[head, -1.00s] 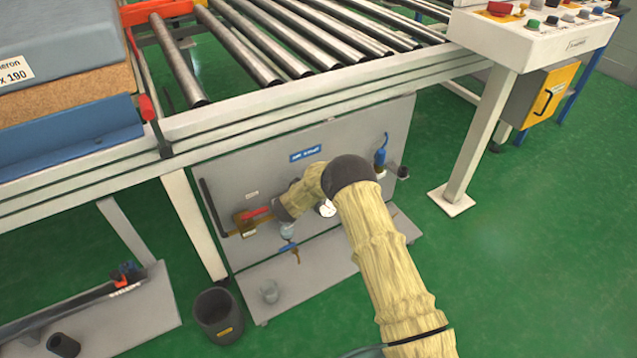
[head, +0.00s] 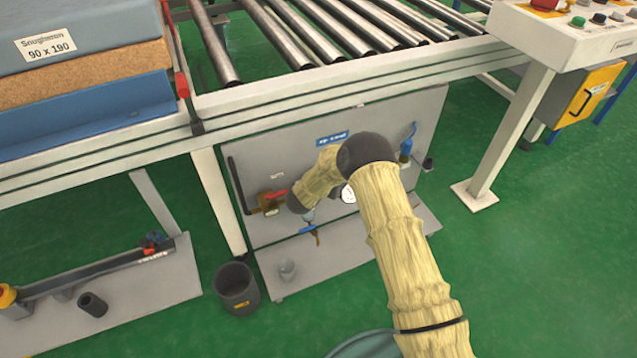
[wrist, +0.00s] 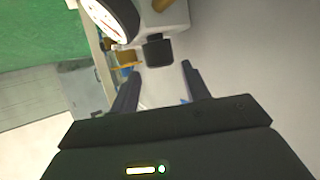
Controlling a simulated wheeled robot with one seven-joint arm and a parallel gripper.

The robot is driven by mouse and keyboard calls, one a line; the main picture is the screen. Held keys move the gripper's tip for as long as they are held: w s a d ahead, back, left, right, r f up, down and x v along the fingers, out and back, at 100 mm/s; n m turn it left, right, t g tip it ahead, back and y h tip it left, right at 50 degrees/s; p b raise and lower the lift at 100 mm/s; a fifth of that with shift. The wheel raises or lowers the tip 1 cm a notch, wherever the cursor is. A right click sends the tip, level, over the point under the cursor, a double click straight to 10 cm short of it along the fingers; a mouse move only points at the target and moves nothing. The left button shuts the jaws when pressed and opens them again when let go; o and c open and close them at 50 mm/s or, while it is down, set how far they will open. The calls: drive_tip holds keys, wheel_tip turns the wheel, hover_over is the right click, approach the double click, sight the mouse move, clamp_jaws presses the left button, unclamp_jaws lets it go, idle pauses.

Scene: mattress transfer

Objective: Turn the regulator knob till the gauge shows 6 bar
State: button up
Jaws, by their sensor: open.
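In the wrist view, a black knob (wrist: 158,52) sits under a light grey regulator body (wrist: 170,18). A round white gauge (wrist: 110,14) with a dark rim is beside it, cut by the top edge; its reading cannot be made out. My gripper (wrist: 158,72) is open, its two dark fingers pointing at the knob, which lies ahead of the gap between them. I cannot tell whether they touch it. In the head view, the gauge (head: 348,194) shows partly beside my arm on the grey panel (head: 385,115); my arm hides the knob and gripper.
A red-handled valve (head: 273,195) is left of my wrist, and a blue-topped fitting (head: 407,145) is right. The roller conveyor frame (head: 330,83) runs above the panel. A dark bin (head: 236,287) stands on the green floor. A control box (head: 570,28) is at upper right.

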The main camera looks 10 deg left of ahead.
drive_tip(key=p+v, duration=0.3)
drive_tip(key=v, duration=0.8)
drive_tip(key=shift+s+a+r, duration=0.15)
drive_tip(key=shift+s, duration=0.15)
drive_tip(key=shift+w, duration=0.1)
